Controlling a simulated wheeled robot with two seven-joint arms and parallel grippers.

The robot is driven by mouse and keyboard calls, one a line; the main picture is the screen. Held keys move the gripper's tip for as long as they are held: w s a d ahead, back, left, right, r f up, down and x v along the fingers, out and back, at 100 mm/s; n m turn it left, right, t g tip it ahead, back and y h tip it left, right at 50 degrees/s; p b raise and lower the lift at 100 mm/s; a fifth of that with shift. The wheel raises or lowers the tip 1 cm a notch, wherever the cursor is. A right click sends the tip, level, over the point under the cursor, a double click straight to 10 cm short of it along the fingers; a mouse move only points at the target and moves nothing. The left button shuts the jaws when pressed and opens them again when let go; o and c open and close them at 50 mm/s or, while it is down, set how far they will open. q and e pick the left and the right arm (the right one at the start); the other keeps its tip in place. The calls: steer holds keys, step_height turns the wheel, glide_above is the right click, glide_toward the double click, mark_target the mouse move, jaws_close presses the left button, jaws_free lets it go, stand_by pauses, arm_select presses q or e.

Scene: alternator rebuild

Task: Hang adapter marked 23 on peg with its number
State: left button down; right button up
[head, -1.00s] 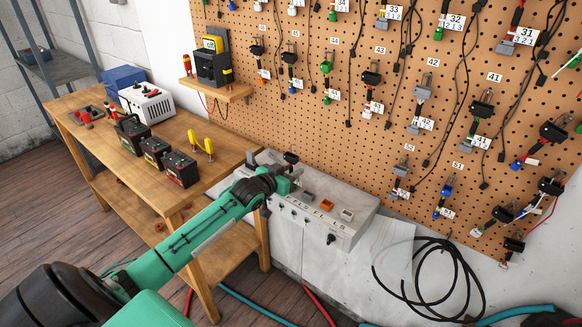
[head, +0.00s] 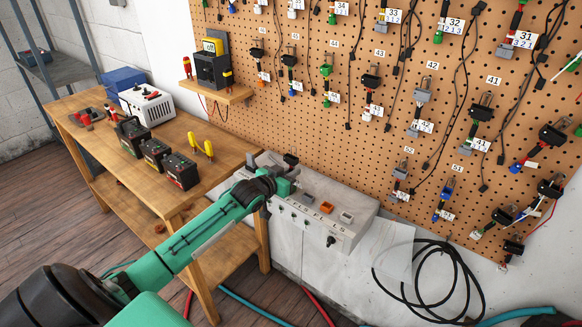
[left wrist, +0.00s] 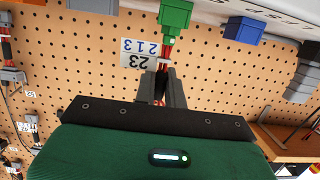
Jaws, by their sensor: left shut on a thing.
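My left gripper (left wrist: 162,92) is shut on the red leads of an adapter, which show between its fingers in the left wrist view. The adapter has a green plug (left wrist: 175,16) and a white tag (left wrist: 139,55) that reads 23 above 2 1 3, upside down. In the head view my left gripper (head: 293,176) is over the left end of a grey test console. The adapter cannot be made out there. The pegboard (head: 310,120) is behind, with pegs labelled in the thirties, forties and fifties. I see no peg label 23. My right gripper is not in view.
A blue block (left wrist: 243,29) shows beside the green plug. A wooden bench (head: 190,200) with several black batteries is at left. Many adapters and cables hang on the board.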

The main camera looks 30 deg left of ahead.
mark_target(289, 163)
arm_select(q)
steer(key=shift+r+p, duration=0.85)
steer(key=shift+r, duration=0.25)
steer(key=shift+r+p, duration=0.9)
stand_by(0.4)
